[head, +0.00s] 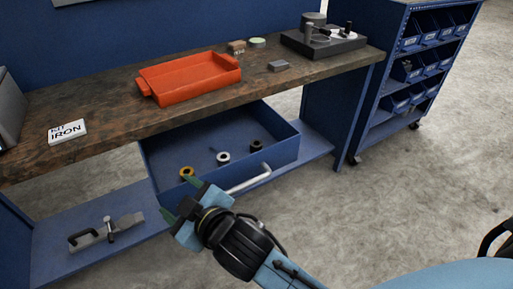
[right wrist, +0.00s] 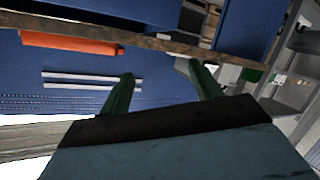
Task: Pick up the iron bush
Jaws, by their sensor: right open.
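Three small ring-shaped bushes lie in the open blue drawer (head: 279,155) in the head view: a yellow brass-coloured one (head: 186,173) at the left, a pale silvery one (head: 223,158) in the middle and a dark brownish one (head: 255,146) at the right. No label shows which is iron. My right gripper (head: 182,198) is open and empty, in front of the drawer's left front part, nearest in the picture to the yellow bush. Its green fingers also show apart in the right wrist view (right wrist: 162,85), with no bush between them. My left gripper is not in view.
The drawer has a pale bar handle (head: 248,180). On the wooden bench (head: 110,110) above are a red tray (head: 190,79), a card reading IRON (head: 67,131) and a dark fixture (head: 322,42). A clamp (head: 107,232) lies on the lower shelf. A bin rack (head: 405,75) stands right.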

